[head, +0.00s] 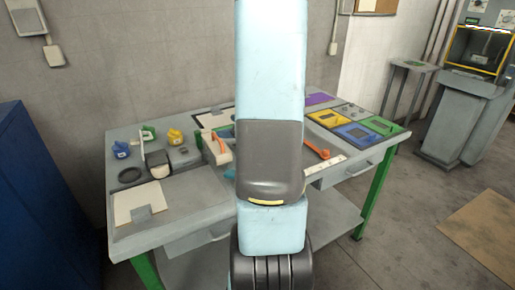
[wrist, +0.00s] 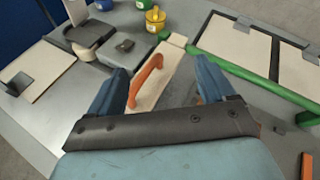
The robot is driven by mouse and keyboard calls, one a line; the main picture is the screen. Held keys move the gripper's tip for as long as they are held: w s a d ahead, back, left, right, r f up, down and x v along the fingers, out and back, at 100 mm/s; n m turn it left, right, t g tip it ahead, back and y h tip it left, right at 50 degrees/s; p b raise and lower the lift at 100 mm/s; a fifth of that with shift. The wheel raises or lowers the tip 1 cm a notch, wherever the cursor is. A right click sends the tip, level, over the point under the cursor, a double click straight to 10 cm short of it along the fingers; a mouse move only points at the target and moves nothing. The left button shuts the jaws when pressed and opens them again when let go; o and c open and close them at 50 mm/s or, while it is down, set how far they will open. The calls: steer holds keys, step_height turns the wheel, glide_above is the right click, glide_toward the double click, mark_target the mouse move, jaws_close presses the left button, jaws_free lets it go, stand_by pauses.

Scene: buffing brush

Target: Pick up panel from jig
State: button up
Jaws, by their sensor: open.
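My gripper (wrist: 160,68) is open in the wrist view, its two blue fingers apart, with nothing held. A pale block with an orange handle (wrist: 146,78), looking like the brush, shows between and beyond the fingers; I cannot tell the gap to it. It also shows in the head view (head: 216,146). A beige panel (wrist: 38,72) with grey clips lies at the left; it is at the table's front left in the head view (head: 137,204). Another beige panel (wrist: 234,45) lies in a dark frame at right, behind a green bar (wrist: 262,85). My arm hides the gripper in the head view.
Blue, green and yellow pots (head: 174,138) stand at the table's back left. Yellow, blue and green trays (head: 358,134) lie at right. An orange tool (head: 317,149) lies right of my arm. A blue cabinet (head: 40,200) stands left. Bare tabletop (head: 195,195) shows at front left.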

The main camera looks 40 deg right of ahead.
steer(key=s+d+f+m+h, duration=0.1)
steer(key=d+f+m+h, duration=0.1)
steer(key=d, duration=0.2)
steer(key=s+d+f+m+h, duration=0.2)
steer(key=d+m, duration=0.1)
steer(key=d, duration=0.1)
steer(key=s+d+f+m+h, duration=0.1)
steer(key=d+f+m, duration=0.1)
steer(key=d, duration=0.3)
steer(key=shift+s+f+m+h, duration=0.35)
steer(key=shift+f+m+h, duration=0.05)
steer(key=shift+f, duration=0.15)
steer(key=shift+d+f, duration=0.25)
steer(key=shift+d, duration=0.1)
steer(key=x, duration=0.8)
steer(key=shift+w+d, duration=0.1)
steer(key=x, duration=0.4)
steer(key=shift+a+f, duration=0.25)
steer(key=shift+a, duration=0.1)
steer(key=shift+w+d+f, duration=0.15)
steer(key=shift+w, duration=0.4)
steer(key=c, duration=1.1)
